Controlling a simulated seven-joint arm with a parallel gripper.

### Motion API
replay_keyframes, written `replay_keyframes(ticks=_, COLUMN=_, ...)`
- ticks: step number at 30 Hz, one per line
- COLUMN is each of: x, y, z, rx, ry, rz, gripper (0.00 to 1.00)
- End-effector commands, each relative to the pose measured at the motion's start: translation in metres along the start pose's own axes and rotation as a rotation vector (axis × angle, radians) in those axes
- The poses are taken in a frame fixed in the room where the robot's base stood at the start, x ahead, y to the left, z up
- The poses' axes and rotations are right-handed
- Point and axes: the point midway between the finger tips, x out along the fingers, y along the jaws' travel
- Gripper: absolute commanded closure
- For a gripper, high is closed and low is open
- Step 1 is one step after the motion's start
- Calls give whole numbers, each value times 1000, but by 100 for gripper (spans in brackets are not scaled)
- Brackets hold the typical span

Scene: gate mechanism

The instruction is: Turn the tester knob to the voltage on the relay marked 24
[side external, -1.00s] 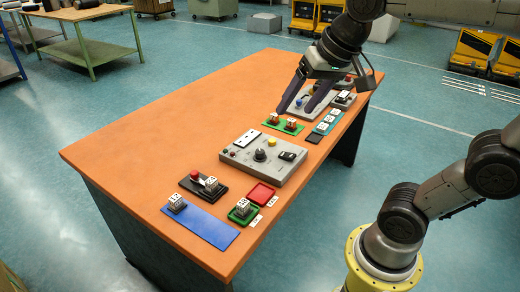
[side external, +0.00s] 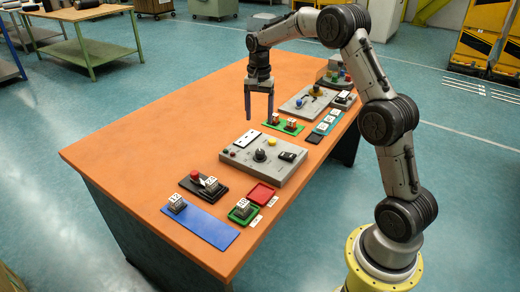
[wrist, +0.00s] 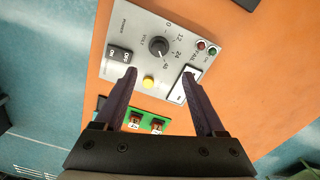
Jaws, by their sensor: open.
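The grey tester (side external: 240,160) lies on the orange table, and its black knob (side external: 260,155) stands up near its middle. In the wrist view the knob (wrist: 158,46) has the marks 0, 12, 24 and 48 around it. Its light pointer line seems to face the 24 to 48 side; I cannot tell which exactly. My gripper (side external: 259,119) is open and empty, pointing down above the table, behind the tester. In the wrist view its fingers (wrist: 160,74) frame the tester's yellow button, short of the knob. Relays (side external: 177,202) (side external: 211,185) (side external: 243,207) stand at the front; their numbers are hard to read.
The tester also carries a yellow button (wrist: 148,82), a black switch (wrist: 120,53) and a white-framed window (wrist: 184,85). A green plate (side external: 276,126) with two small relays lies behind it. A red tray (side external: 261,192) and blue mat (side external: 205,226) lie in front. The table's left side is clear.

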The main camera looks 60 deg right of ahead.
Motion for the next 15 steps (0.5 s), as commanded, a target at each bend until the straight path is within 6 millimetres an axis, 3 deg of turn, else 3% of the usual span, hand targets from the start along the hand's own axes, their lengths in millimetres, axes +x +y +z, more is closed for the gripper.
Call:
replay_keyframes(ticks=5, x=15, y=3, z=-2, rx=6, ry=-4, rz=4, gripper=28)
replay_keyframes(ticks=15, x=79, y=3, z=-1, rx=5, ry=-5, rz=5, gripper=28)
